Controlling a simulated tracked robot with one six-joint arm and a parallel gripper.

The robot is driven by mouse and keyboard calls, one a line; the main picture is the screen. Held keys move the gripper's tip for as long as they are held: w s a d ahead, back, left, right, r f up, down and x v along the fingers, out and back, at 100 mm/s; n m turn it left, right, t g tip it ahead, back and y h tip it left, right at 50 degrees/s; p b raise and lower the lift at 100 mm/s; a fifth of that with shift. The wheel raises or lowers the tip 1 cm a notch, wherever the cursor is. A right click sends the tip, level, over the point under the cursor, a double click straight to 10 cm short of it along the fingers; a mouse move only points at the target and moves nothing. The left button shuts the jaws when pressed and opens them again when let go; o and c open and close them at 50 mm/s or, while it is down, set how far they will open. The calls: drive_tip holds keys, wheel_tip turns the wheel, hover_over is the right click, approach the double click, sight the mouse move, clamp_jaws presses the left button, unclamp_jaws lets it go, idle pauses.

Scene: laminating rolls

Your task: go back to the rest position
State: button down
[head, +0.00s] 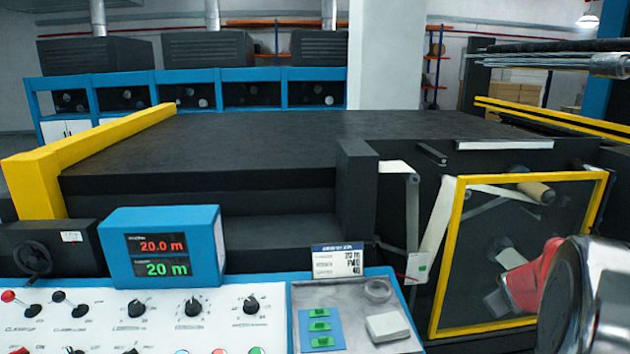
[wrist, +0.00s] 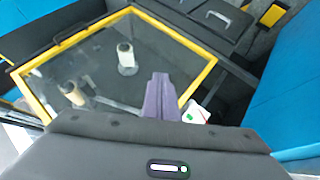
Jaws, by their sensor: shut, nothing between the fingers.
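My gripper (wrist: 162,98) shows in the wrist view as two purple-grey fingers pressed together, with nothing between them. It points toward a clear panel in a yellow frame (wrist: 212,75), and the fingertips overlap the panel's lower right part in the picture. I cannot tell the gap between them.
A blue display (head: 160,247) reads 20.0 m and 20 m. Below it is a white control panel (head: 100,325) with knobs. A grey tray (head: 345,335) holds green pieces, a clear ring and a white block. The dark machine top (head: 270,140) is clear.

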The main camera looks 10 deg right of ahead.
drive_tip(key=s+a+r+y, duration=0.2)
drive_tip(key=s+a, duration=0.5)
drive_tip(key=a, duration=0.7)
drive_tip(key=s+a+r+g+y, duration=0.1)
drive_tip(key=s+a, duration=0.6)
drive_tip(key=a, duration=0.8)
drive_tip(key=s+a+r+m+y, duration=0.1)
drive_tip(key=s+a+r+y, duration=0.2)
drive_tip(key=s+a, duration=0.4)
drive_tip(key=a, duration=0.7)
drive_tip(key=shift+s+a+r+y, duration=0.15)
drive_tip(key=shift+a+r+y, duration=0.1)
drive_tip(key=shift+y, duration=0.15)
